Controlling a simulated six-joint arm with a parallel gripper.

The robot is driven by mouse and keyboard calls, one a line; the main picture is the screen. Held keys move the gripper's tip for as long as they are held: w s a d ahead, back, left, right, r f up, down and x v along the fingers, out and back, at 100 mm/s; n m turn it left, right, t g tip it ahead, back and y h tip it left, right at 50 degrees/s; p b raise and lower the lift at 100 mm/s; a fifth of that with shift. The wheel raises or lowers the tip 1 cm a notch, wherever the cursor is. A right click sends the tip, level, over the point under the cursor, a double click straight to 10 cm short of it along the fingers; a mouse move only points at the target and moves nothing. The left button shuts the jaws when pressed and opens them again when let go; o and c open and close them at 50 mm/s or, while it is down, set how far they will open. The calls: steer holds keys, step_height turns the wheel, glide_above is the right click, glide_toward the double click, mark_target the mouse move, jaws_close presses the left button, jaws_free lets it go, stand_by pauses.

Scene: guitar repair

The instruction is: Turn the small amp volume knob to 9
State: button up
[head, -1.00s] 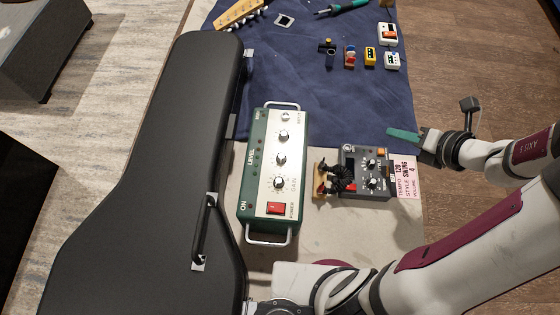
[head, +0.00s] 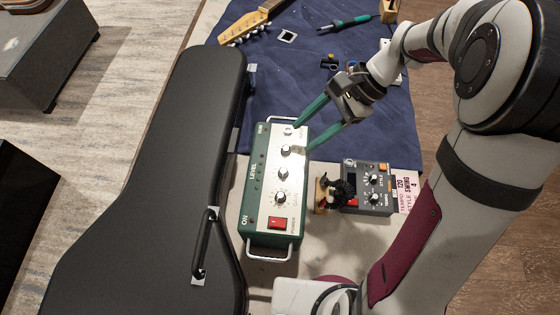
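The small amp (head: 247,215) is a green box with a silver panel, lying in the middle of the table. Three knobs run along its panel: the upper knob (head: 286,149), the middle knob (head: 283,174) and the lower knob (head: 280,198). I cannot read which is marked volume, nor their settings. My gripper (head: 303,137) has two green fingers, spread apart with nothing visible between them. Its tips are over the amp's upper right end, beside the upper knob and near the input jack. I cannot tell whether a finger touches the amp.
A black guitar case (head: 150,190) lies close to the amp's left. A grey box with knobs (head: 366,202) and a printed card (head: 404,190) lie to the right. A blue cloth (head: 390,132) with small parts and a soldering iron (head: 345,23) is at the top.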

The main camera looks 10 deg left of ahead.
steer(key=s+a+r+n+h, duration=0.1)
steer(key=n, duration=0.2)
steer(key=a+r+n+g+h, duration=0.1)
steer(key=a+n, duration=0.1)
steer(key=n, duration=0.2)
steer(key=s+a+n+g+h, duration=0.1)
steer(key=n+h, duration=0.1)
steer(key=n, duration=0.1)
steer(key=shift+s+a+r, duration=0.35)
steer(key=shift+a+r, duration=0.05)
step_height(320, 180, up, 3)
steer(key=s+a+n+h, duration=0.1)
steer(key=a+n+h, duration=0.15)
steer(key=n, duration=0.45)
steer(key=n+t+h, duration=0.3)
steer(key=n+h, duration=0.2)
steer(key=n, duration=0.4)
glide_toward(282, 170)
steer(key=x, duration=0.8)
jaws_close()
